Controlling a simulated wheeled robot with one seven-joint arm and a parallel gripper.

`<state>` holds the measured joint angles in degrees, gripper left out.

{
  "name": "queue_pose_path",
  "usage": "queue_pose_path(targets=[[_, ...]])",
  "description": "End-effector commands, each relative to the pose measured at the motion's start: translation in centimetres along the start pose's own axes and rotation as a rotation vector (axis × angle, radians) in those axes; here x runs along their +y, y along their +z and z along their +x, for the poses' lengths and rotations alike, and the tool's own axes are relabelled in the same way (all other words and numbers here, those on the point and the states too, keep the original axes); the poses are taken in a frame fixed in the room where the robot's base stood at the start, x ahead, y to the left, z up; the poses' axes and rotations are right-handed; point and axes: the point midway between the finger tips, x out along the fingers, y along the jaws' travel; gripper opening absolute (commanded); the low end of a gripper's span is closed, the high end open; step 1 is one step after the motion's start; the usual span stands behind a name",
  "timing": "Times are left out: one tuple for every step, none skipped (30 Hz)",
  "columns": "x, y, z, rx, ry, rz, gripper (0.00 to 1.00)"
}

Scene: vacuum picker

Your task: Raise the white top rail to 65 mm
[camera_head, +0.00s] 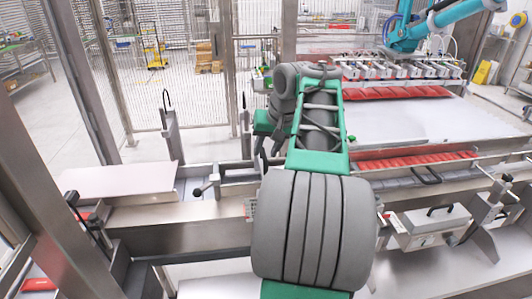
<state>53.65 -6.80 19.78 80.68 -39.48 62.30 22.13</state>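My arm rises through the middle of the head view, with green and grey links. Dark parts of my gripper (264,162) show at the left side of the arm, close to the metal guide rails. Most of the gripper is hidden behind my arm, and I cannot tell how far apart its fingers are. I cannot clearly make out a white top rail or a millimetre scale. A clamp lever with a dark knob (198,191) sits on the rail assembly (226,188) left of the gripper. I cannot tell whether the gripper touches anything.
A pale plate (120,181) lies at the left. Upright metal posts with hooked black handles (170,125) stand behind the rails. At the right are a white conveyor surface (430,120), red strips (415,158), a blue picker arm (440,20) and a handled box (432,226). Steel frame posts stand at the left.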

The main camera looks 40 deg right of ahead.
Motion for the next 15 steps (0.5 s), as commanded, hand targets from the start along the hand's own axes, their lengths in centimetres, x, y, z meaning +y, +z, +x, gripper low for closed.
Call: queue_pose_path(targets=[[-0.04, 0.01, 0.32, 0.0, 0.0, 0.0, 0.33], [-0.03, -0.01, 0.4, 0.001, 0.001, 0.0, 0.33], [-0.03, -0.02, 0.45, 0.001, 0.001, -0.001, 0.33], [-0.03, -0.03, 0.45, 0.001, 0.001, -0.001, 0.33], [-0.03, -0.04, 0.44, 0.001, 0.001, -0.001, 0.33], [-0.03, -0.04, 0.42, 0.001, 0.001, -0.001, 0.33], [-0.03, -0.04, 0.42, 0.001, 0.001, -0.001, 0.33], [-0.03, -0.04, 0.42, 0.001, 0.001, -0.001, 0.33], [-0.03, -0.03, 0.42, 0.001, 0.001, -0.001, 0.32], [-0.03, -0.03, 0.42, 0.001, 0.001, -0.001, 0.29], [-0.03, -0.03, 0.42, 0.001, 0.001, -0.001, 0.27], [-0.04, -0.03, 0.41, 0.001, 0.001, -0.001, 0.24], [-0.03, -0.03, 0.41, 0.001, 0.001, -0.001, 0.21], [-0.04, -0.03, 0.41, 0.001, 0.001, -0.001, 0.19], [-0.04, -0.03, 0.41, 0.001, 0.001, -0.001, 0.15]])
